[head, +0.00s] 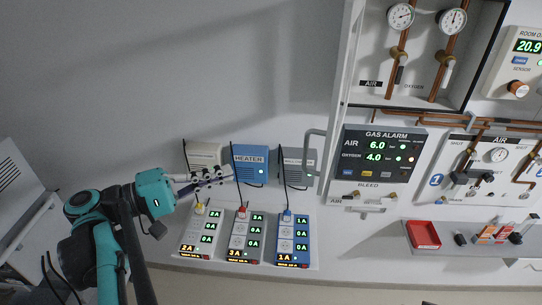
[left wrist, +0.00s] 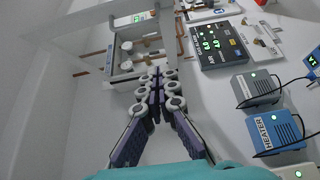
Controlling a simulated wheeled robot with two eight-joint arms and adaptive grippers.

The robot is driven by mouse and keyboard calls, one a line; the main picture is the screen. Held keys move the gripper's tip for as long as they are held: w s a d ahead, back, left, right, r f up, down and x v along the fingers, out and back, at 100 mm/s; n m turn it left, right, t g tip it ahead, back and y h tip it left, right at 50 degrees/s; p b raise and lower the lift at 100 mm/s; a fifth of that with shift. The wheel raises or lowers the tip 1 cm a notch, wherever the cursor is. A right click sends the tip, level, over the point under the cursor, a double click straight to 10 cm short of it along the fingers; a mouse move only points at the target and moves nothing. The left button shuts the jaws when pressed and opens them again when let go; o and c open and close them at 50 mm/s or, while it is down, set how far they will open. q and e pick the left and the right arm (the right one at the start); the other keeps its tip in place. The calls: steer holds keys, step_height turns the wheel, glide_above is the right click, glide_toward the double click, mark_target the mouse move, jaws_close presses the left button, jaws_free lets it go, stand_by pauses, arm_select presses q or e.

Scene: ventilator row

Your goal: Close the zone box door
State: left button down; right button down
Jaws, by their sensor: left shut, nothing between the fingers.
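The zone box (head: 474,86) is on the wall at the upper right of the head view. A grey handle (head: 311,152) sticks out from the door's left face. My left gripper (head: 228,173) is shut and empty, left of the handle and clearly apart from it. The shut fingers (left wrist: 157,80) also show in the left wrist view. My right gripper is not in view.
The gas alarm panel (head: 381,153) is right of the door. A red tray (head: 424,235) sits at right. The wall at upper left is clear.

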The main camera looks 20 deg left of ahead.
arm_select(q)
steer(key=w+d+p, duration=0.2)
steer(key=w+d, duration=0.4)
steer(key=d, duration=0.5)
steer(key=shift+w+d+r, duration=0.15)
steer(key=shift+w+d, duration=0.2)
steer(key=shift+w, duration=0.05)
steer(key=shift+w, duration=0.1)
